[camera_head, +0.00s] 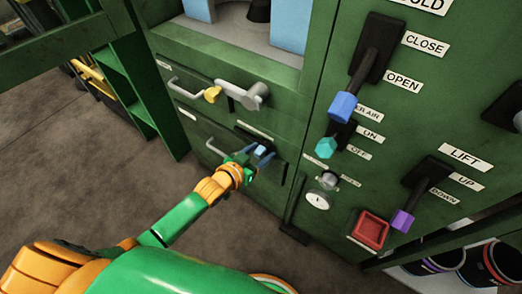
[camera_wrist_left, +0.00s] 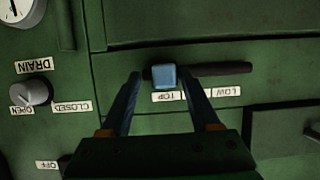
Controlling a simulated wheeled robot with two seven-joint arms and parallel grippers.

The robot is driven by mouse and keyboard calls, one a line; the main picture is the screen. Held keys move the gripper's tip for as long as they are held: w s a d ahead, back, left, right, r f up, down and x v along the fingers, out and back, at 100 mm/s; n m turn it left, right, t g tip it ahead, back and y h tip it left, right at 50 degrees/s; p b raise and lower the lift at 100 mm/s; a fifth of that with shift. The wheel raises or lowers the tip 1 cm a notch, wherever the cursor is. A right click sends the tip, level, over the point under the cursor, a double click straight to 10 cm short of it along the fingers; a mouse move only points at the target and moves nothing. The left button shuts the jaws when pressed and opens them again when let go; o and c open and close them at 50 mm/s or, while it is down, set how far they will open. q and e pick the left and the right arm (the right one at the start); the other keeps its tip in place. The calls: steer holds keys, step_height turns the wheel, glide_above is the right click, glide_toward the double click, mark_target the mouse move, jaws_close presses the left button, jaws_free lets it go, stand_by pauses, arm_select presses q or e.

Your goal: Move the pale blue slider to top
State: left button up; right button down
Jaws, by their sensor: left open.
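The pale blue slider (camera_wrist_left: 165,77) is a small block at the left end of a dark horizontal slot (camera_wrist_left: 225,69) in the left wrist view. That view shows the panel upside down. The slider sits by the label TOP (camera_wrist_left: 168,96); the label LOW (camera_wrist_left: 225,91) lies to the right, by the empty part of the slot. My left gripper (camera_wrist_left: 162,76) is open, with one finger on each side of the slider. I cannot tell whether they touch it. In the head view my left gripper (camera_head: 249,158) is at the green cabinet front, partly hiding the slider. My right gripper is not in view.
A drain knob (camera_wrist_left: 38,92) and a gauge (camera_wrist_left: 18,10) are beside the slot. In the head view, a yellow-tipped lever (camera_head: 212,94) is above my gripper. Blue (camera_head: 342,106), teal (camera_head: 326,147) and purple (camera_head: 402,220) handles and a red button (camera_head: 370,231) are to the right.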

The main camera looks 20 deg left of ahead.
mark_target(259, 154)
arm_select(q)
steer(key=p+v, duration=0.2)
steer(key=v, duration=0.3)
steer(key=shift+s+r, duration=0.3)
steer(key=shift+s+a, duration=0.15)
steer(key=shift+s, duration=0.25)
